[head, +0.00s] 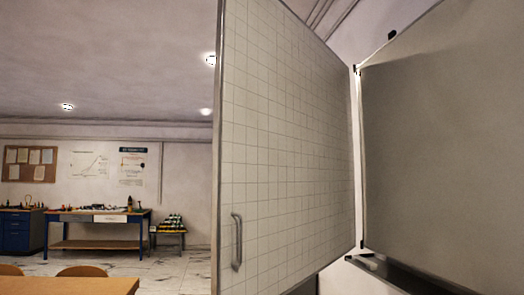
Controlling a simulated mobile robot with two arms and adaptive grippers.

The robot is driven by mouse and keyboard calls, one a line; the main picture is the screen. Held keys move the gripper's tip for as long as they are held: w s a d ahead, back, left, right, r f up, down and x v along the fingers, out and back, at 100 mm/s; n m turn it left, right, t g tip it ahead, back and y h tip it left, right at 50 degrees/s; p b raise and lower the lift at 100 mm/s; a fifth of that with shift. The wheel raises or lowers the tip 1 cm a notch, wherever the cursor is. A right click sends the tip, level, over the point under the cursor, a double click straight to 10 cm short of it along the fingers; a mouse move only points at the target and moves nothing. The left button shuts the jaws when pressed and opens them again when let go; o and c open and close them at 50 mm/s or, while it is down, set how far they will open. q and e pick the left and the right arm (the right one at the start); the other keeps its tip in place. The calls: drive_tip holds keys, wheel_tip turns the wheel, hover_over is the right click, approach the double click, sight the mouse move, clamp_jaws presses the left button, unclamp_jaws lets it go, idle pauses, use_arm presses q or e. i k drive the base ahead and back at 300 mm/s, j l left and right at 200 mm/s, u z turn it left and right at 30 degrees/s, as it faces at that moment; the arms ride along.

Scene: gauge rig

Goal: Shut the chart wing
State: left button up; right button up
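The chart wing (290,140) is a large pale panel with a printed grid, standing open in the middle of the head view. Its free edge is at the left, close to me, and its far edge meets the frame at the right. A grey metal handle (237,242) is fixed upright low on the panel near the free edge. A large plain grey panel (445,150) stands to the right of the hinge side. Neither of my grippers shows in the head view.
A wooden table (70,286) with chairs (82,271) is at the lower left. A blue workbench (98,217) and a blue cabinet (20,232) stand by the back wall, beside a small stand (168,231). Tiled floor (180,270) shows left of the wing.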

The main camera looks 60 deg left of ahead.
sight(283, 189)
drive_tip(key=u, duration=1.65)
